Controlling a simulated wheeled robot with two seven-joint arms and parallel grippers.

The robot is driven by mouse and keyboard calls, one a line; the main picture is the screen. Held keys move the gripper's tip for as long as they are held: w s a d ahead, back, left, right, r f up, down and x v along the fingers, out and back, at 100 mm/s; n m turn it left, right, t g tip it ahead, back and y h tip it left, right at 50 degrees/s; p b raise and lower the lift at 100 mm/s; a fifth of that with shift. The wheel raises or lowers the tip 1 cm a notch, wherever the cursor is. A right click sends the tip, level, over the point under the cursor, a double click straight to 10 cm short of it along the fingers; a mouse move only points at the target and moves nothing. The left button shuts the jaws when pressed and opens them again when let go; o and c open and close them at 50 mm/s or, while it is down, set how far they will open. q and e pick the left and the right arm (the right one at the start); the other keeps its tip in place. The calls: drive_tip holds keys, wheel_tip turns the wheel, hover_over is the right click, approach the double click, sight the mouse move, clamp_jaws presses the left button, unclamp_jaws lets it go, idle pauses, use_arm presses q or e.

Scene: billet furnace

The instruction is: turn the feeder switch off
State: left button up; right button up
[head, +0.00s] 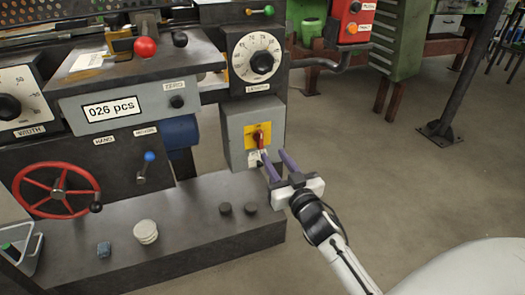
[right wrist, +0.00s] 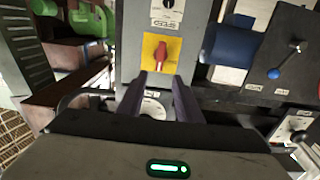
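A red rotary switch knob (head: 260,138) on a yellow plate (head: 250,131) sits on the front of a grey box under the length dial. The knob's handle looks close to upright; a small label below it is unreadable. My right gripper (head: 274,156) has two purple fingers spread apart with nothing between them. It is just in front of and below the switch, apart from it. In the right wrist view, turned upside down, the red knob (right wrist: 160,55) lies just beyond the gap between the fingertips (right wrist: 158,84). My left gripper is not in view.
The length dial (head: 257,58) is above the switch box. A blue-tipped lever (head: 146,165) and a red handwheel (head: 56,190) are to the left. Black knobs (head: 238,209) and a pale round stack (head: 146,232) stand on the ledge below.

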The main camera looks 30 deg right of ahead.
sight(261, 136)
drive_tip(key=b+x, duration=0.1)
drive_tip(key=x, duration=0.9)
drive_tip(key=shift+w+d+r, duration=0.1)
drive_tip(key=shift+d+r, duration=0.05)
clamp_jaws()
